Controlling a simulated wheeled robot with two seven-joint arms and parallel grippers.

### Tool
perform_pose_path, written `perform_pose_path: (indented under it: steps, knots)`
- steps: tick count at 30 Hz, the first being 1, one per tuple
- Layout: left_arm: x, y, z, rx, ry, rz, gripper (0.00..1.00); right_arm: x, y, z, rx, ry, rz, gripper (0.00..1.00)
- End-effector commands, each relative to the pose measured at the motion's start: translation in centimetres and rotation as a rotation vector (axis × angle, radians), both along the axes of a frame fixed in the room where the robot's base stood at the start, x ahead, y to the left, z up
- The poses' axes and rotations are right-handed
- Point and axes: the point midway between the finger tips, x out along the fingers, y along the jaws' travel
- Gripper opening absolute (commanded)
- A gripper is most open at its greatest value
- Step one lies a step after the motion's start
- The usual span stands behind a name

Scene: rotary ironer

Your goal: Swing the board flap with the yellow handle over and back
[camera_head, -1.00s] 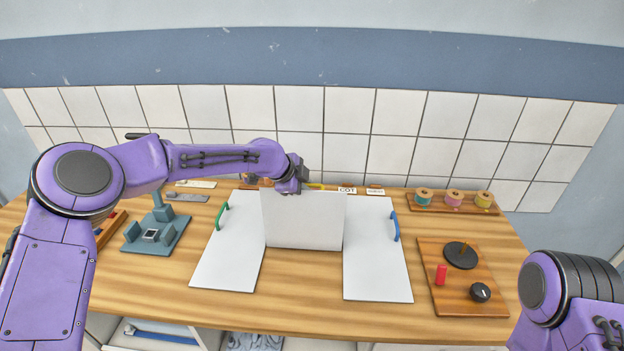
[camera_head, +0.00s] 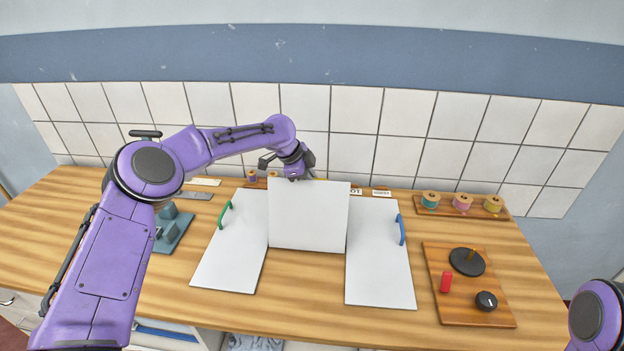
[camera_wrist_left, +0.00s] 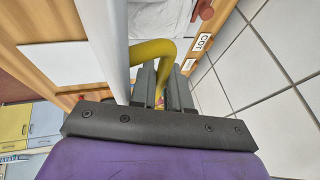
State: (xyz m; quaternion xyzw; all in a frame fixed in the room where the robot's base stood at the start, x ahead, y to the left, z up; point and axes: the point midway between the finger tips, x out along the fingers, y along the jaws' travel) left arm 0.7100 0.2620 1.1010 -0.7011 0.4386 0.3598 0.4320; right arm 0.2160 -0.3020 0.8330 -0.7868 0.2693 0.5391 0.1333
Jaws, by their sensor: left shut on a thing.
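The middle board flap (camera_head: 308,215) is a white panel standing raised on its front edge, between two flat white boards. Its pale face also shows in the left wrist view (camera_wrist_left: 102,40). My left gripper (camera_head: 302,170) is behind its top edge. In the left wrist view the yellow handle (camera_wrist_left: 152,50) runs from the flap in between the fingers of my left gripper (camera_wrist_left: 165,88), which are shut on it. In the head view the handle is mostly hidden behind the flap. My right gripper is out of view.
The left board has a green handle (camera_head: 225,214), the right board a blue one (camera_head: 401,229). A tiled wall (camera_head: 405,140) closes the back.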

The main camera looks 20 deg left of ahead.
Motion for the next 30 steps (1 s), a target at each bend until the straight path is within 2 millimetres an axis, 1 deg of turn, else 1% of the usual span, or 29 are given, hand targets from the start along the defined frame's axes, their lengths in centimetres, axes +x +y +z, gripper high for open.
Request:
perform_pose_path:
  steps: [2,3,4,17,20,23,27,30]
  knots:
    - [0.0,0.1,-0.2,0.002,0.001,0.002,0.00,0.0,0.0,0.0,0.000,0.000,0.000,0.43]
    - [0.0,0.1,-0.2,0.002,0.001,0.002,0.20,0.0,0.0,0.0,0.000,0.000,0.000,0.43]
    - [0.0,0.0,-0.3,0.003,0.002,0.001,0.23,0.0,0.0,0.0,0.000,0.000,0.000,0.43]
    - [-0.1,-0.2,-0.5,0.002,0.006,-0.001,0.23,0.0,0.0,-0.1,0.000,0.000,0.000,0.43]
    - [-0.2,0.0,-0.3,0.002,0.006,-0.001,0.23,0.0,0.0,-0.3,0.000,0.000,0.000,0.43]
    - [-0.7,0.5,1.0,0.002,0.002,-0.001,0.23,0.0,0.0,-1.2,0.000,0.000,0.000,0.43]
    - [-2.0,1.6,4.3,0.001,-0.006,0.000,0.23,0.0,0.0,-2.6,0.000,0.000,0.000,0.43]
    - [-2.8,2.2,6.5,0.001,-0.007,0.002,0.23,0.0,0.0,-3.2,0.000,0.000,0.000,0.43]
